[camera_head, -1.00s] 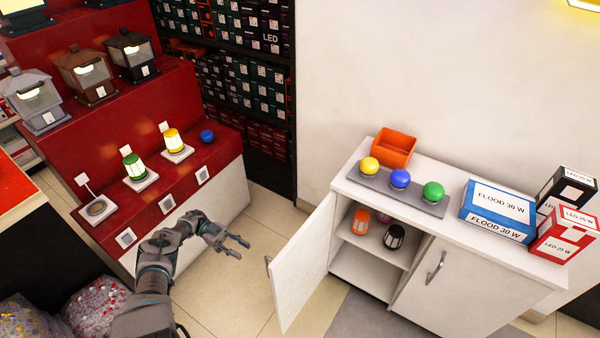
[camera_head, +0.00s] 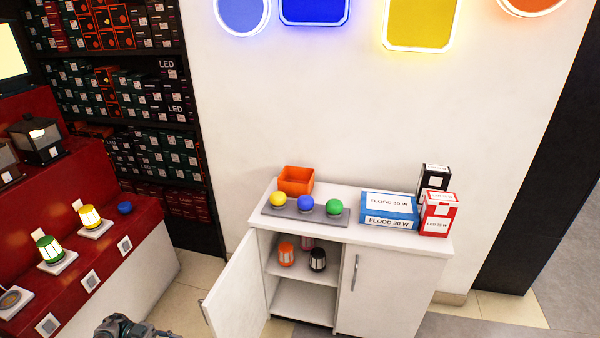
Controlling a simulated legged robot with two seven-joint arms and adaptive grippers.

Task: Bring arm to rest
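A small part of my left arm (camera_head: 128,328) shows at the bottom edge of the head view, left of the open cabinet door. Its gripper fingers are cut off below the picture, so their state is hidden. My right arm and gripper are not in view. Nothing is seen held.
A white cabinet (camera_head: 390,285) has its left door (camera_head: 236,290) swung open. Inside stand lanterns, orange (camera_head: 287,254) and black (camera_head: 318,259). On top are an orange bin (camera_head: 296,181), a button tray (camera_head: 338,219) and boxes (camera_head: 389,209). Red stepped display (camera_head: 140,218) stands left.

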